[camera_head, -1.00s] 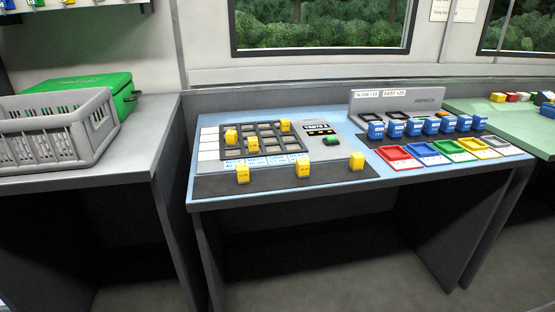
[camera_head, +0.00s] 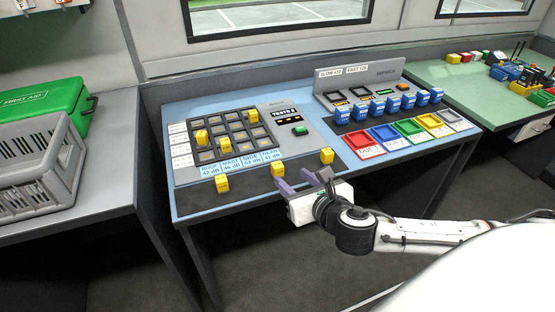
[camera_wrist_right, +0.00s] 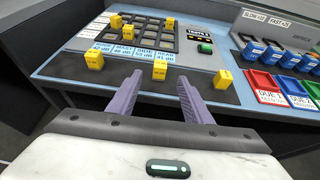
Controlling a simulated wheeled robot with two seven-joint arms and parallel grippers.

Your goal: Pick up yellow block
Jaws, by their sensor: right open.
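Several yellow blocks are on the blue-topped console. Three stand in a row on its dark front strip: a left block (camera_head: 222,184), a middle block (camera_head: 278,169) and a right block (camera_head: 327,156). Three more sit on the slotted grid, one of them at its back right (camera_head: 254,116). My right gripper (camera_head: 303,180) is open and empty at the console's front edge. In the right wrist view, the middle block (camera_wrist_right: 160,70) shows just beyond and between the two purple fingertips (camera_wrist_right: 158,80), apart from them. My left gripper is not in view.
Blue blocks (camera_head: 393,105) stand in a row at the console's right, behind coloured trays (camera_head: 410,127). A grey basket (camera_head: 35,178) and a green first aid case (camera_head: 40,105) are on the left table. A green table (camera_head: 460,85) stands at the right.

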